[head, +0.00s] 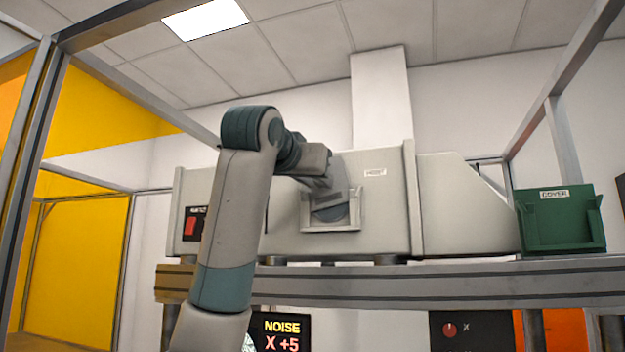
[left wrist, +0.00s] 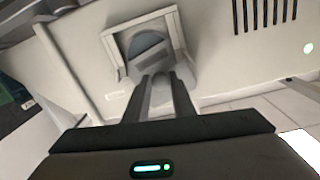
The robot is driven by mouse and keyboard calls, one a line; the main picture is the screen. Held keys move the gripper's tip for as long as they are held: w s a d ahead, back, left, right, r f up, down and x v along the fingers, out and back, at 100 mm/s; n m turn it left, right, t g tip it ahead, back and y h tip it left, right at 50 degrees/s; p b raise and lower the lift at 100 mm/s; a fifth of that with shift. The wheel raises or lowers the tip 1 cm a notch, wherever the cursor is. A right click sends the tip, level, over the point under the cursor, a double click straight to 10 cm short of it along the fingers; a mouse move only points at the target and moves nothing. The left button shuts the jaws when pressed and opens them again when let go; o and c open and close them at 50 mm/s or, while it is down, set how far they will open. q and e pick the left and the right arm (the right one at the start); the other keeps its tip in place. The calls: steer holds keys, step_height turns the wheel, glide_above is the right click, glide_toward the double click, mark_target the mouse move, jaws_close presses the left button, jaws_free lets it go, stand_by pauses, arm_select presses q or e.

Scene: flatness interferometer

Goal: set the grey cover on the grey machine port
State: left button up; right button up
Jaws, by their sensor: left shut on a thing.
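The grey machine (head: 385,215) stands on a long bench. Its port (head: 310,222) is a raised grey frame around a dark round opening, on the machine's front face. The port also shows in the left wrist view (left wrist: 113,52). My left gripper (head: 322,178) is at the top of the port, shut on the grey cover (head: 342,192). The cover overlaps the upper part of the opening, and the lower part still shows dark. In the left wrist view the fingers (left wrist: 162,82) partly hide the cover. Whether the cover touches the frame cannot be told. My right gripper is not in view.
A green holder (head: 560,235) labelled COVER stands at the bench's right end. A red switch (head: 190,226) is on the machine's left part. The bench edge (head: 450,284) runs below the machine, with a NOISE display (head: 282,335) under it. Metal frame posts stand at both sides.

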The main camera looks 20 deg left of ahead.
arm_select(q)
steer(key=shift+w+d+f, duration=0.1)
steer(key=shift+d+f, duration=0.3)
steer(key=shift+f, duration=0.05)
steer(key=shift+d, duration=0.3)
jaws_close()
steer(key=shift+a+f+b, duration=0.15)
steer(key=shift+f+b, duration=0.05)
steer(key=shift+b, duration=0.15)
steer(key=shift+r+m, duration=0.1)
steer(key=shift+m, duration=0.3)
steer(key=shift+p, duration=0.4)
steer(key=shift+w+m+g+p, duration=0.1)
steer(key=shift+m+g+p, duration=0.25)
steer(key=shift+m, duration=0.35)
steer(key=shift+r, duration=0.1)
